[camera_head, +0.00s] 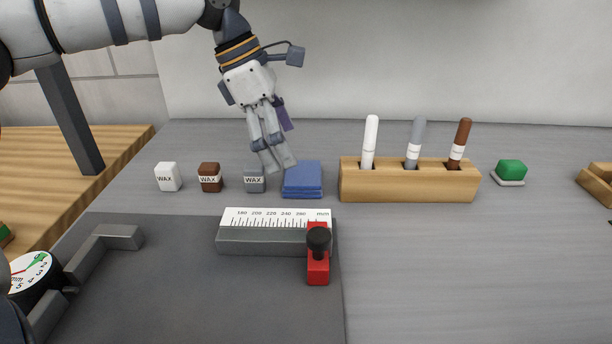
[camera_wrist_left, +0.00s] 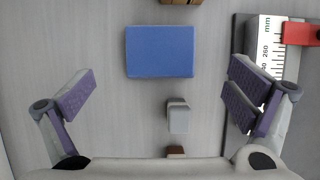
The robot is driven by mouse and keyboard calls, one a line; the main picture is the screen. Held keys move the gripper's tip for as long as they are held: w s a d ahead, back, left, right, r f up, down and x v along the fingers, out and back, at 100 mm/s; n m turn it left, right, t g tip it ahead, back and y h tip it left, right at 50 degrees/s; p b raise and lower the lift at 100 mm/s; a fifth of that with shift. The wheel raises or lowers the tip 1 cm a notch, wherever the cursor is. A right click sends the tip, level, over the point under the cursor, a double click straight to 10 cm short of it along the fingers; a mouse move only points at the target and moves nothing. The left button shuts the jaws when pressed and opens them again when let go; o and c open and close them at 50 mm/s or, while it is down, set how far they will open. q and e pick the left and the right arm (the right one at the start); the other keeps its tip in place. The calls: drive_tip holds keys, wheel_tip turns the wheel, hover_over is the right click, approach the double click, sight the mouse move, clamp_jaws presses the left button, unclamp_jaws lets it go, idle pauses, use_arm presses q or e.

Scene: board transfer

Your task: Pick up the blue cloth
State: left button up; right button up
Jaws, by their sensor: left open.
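The blue cloth (camera_head: 303,180) is a folded flat stack on the grey table, right of the grey wax block in the head view. In the left wrist view the blue cloth (camera_wrist_left: 160,52) lies flat, beyond and between the two fingers. My left gripper (camera_head: 273,158) points down above and a little left of the cloth in the head view. In the left wrist view the left gripper (camera_wrist_left: 160,98) is open, with its purple pads wide apart and nothing between them touching. My right gripper is not in view.
Grey (camera_head: 254,180), brown (camera_head: 210,177) and white (camera_head: 167,177) wax blocks stand left of the cloth. A wooden holder (camera_head: 409,186) with three markers stands close on its right. A ruler (camera_head: 270,236) with a red clamp (camera_head: 318,262) lies in front. A green-topped block (camera_head: 511,171) sits further right.

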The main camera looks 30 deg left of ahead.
sight(302, 173)
use_arm(q)
drive_tip(key=x, duration=0.5)
drive_tip(key=shift+d+f, duration=0.1)
drive_tip(key=shift+d, duration=0.2)
drive_tip(key=c, duration=1.1)
drive_tip(key=shift+c, duration=0.2)
